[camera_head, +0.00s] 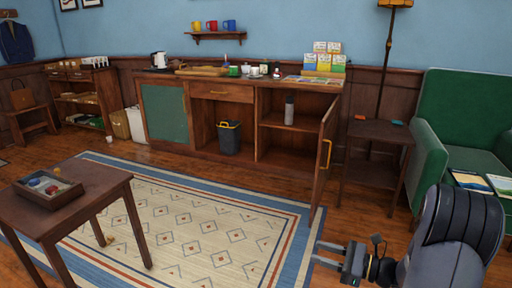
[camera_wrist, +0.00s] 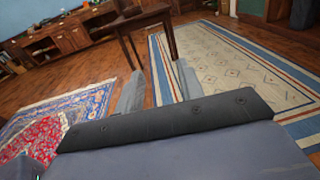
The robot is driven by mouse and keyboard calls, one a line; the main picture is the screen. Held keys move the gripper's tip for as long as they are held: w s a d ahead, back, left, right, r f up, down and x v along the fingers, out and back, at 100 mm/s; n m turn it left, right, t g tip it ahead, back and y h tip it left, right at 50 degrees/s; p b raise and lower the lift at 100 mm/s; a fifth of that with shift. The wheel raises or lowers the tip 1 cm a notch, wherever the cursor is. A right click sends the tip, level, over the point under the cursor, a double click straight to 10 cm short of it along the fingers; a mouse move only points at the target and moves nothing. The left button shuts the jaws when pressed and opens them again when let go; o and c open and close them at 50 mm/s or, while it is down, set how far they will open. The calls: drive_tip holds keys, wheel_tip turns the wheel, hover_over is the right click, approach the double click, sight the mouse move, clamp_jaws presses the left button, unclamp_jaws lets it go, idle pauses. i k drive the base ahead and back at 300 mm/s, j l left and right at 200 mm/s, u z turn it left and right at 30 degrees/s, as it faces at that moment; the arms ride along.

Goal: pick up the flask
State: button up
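The flask (camera_head: 289,111) is a grey upright cylinder with a dark top. It stands on the shelf inside the right-hand, open part of the wooden sideboard (camera_head: 223,92). My gripper (camera_head: 315,253) is in the lower right of the head view, above the floor near the rug's edge, far in front of the flask. Its two fingers are apart with nothing between them. In the wrist view the fingers of my gripper (camera_wrist: 157,88) also show spread and empty. I cannot make out the flask in the wrist view.
The cabinet door (camera_head: 325,152) stands open, jutting into the room right of the flask. A side table (camera_head: 379,132) and green armchair (camera_head: 462,130) are further right. A dark bin (camera_head: 229,140) sits in the middle bay. A small table (camera_head: 95,187) stands left. The rug (camera_head: 205,225) is mostly clear.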

sight(290, 100)
drive_tip(key=i+u, duration=0.4)
drive_tip(key=i, duration=1.4)
drive_tip(key=i+z, duration=0.15)
drive_tip(key=i, duration=0.85)
drive_tip(key=i+j+z, duration=0.15)
drive_tip(key=i, duration=0.85)
drive_tip(key=i+l+z, duration=0.5)
drive_tip(key=i+z, duration=0.15)
drive_tip(key=i, duration=0.15)
drive_tip(key=i+l+z, duration=0.1)
drive_tip(key=i+z, duration=0.2)
drive_tip(key=i, duration=0.1)
